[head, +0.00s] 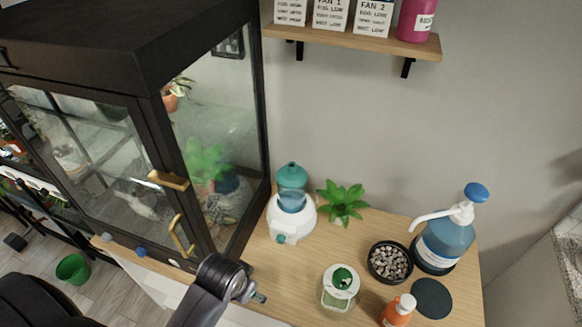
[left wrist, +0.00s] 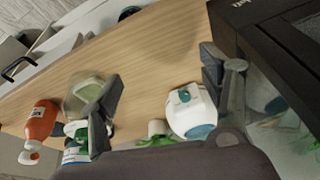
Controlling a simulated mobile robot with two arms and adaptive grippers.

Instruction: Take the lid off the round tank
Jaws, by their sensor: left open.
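A rounded white tank (head: 300,222) with a blue top and a teal spout low on its front stands on the wooden table, near the cabinet. It also shows in the left wrist view (left wrist: 188,112), beside one finger. A clear jar (head: 337,300) with a white lid (head: 352,284) and green centre stands nearer the front; the left wrist view shows the jar (left wrist: 86,88) behind the other finger. I cannot tell for certain which is the round tank. My left gripper (left wrist: 160,92) is open and empty, apart from both. My right gripper is out of view.
A glass cabinet (head: 140,60) stands close on the left. A shelf (head: 350,40) hangs above.

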